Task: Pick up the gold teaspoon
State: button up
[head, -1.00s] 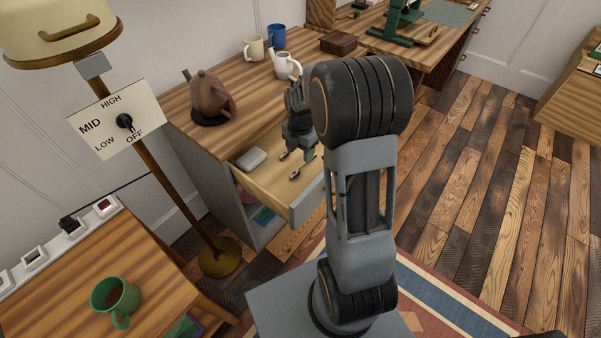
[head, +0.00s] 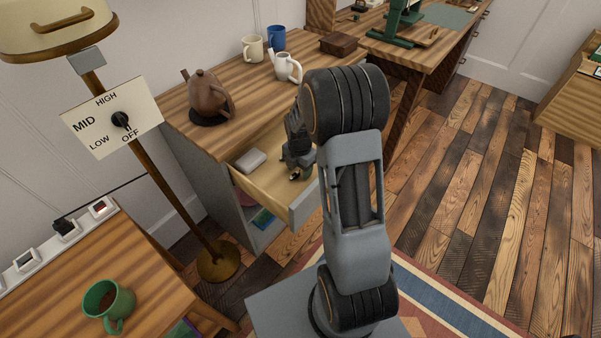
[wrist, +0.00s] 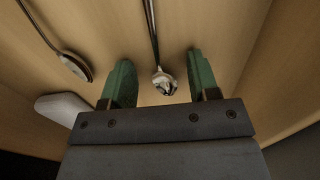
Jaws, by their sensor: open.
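My gripper (head: 299,175) is low in the open drawer (head: 274,191) in the head view. In the wrist view my gripper (wrist: 161,78) is open, with its two green fingers on either side of a shiny spoon (wrist: 165,83). The spoon's bowl lies between the fingers, apart from both, and its handle runs away to the top edge. A second spoon (wrist: 76,67) lies to the left, outside the fingers. Both spoons look silvery or brownish in this light, so I cannot tell which is gold. In the head view my arm and gripper hide the spoons.
A grey rounded block (head: 251,160) lies in the drawer, left of my gripper; it also shows in the wrist view (wrist: 58,108). The drawer walls are close around. A brown teapot (head: 209,95), a white pot (head: 288,68) and mugs stand on the counter above.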

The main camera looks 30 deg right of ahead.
jog(key=c, duration=0.9)
jog(key=shift+r, duration=0.1)
jog(key=shift+c, duration=0.2)
